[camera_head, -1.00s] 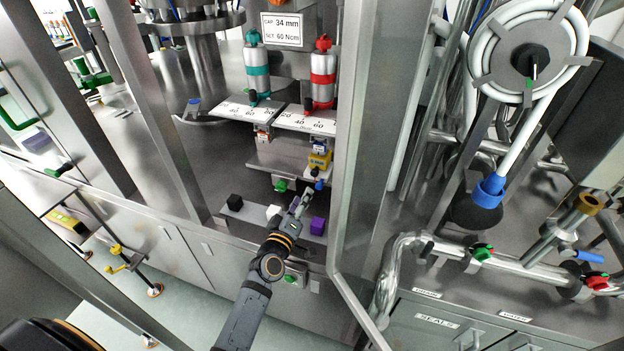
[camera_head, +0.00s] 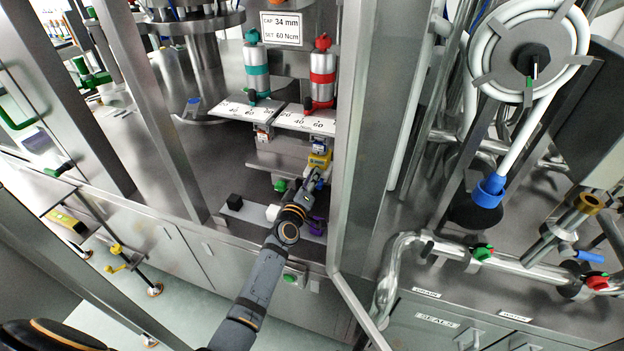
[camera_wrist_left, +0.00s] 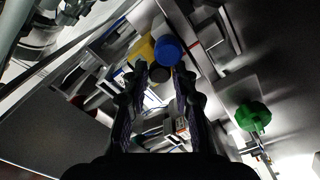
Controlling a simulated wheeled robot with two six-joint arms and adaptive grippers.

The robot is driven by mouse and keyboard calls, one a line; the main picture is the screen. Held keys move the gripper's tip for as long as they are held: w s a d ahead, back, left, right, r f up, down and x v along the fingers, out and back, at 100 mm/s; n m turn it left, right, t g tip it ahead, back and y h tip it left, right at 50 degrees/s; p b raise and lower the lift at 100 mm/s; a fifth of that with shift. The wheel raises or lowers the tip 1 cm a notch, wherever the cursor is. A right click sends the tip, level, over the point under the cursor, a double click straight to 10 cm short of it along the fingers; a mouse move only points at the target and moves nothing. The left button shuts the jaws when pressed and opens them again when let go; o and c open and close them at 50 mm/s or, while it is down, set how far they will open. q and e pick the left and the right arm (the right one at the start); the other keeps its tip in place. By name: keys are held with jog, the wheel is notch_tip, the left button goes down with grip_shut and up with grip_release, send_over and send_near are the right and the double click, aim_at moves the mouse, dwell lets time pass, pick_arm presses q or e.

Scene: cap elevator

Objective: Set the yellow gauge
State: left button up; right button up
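The yellow gauge (camera_head: 319,161) sits on the lower right side of the steel machine, below the red-banded cylinder. In the left wrist view the yellow body (camera_wrist_left: 141,51) shows ahead of the fingers, with a round blue knob (camera_wrist_left: 167,50) on its near face. My left gripper (camera_head: 314,178) is just below and in front of the gauge, with its arm coming up from the bottom. In the left wrist view its two fingers (camera_wrist_left: 160,85) stand apart with nothing between them. The blue knob is mostly hidden by the gripper in the head view. My right gripper is not in view.
A green knob (camera_head: 281,186) is left of the gripper; it also shows in the left wrist view (camera_wrist_left: 253,116). A sign (camera_head: 282,29) reads 34 mm, 60 Ncm. A steel post (camera_head: 352,170) stands close right.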

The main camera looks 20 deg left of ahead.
pick_arm(q)
grip_shut()
jog(key=a+b, duration=0.2)
jog(key=a, duration=0.6)
jog(key=shift+w+a+f, duration=0.1)
jog(key=shift+a+f, duration=0.05)
jog(key=shift+a, duration=0.65)
jog(key=o, duration=0.6)
grip_release()
jog(key=shift+c, duration=0.2)
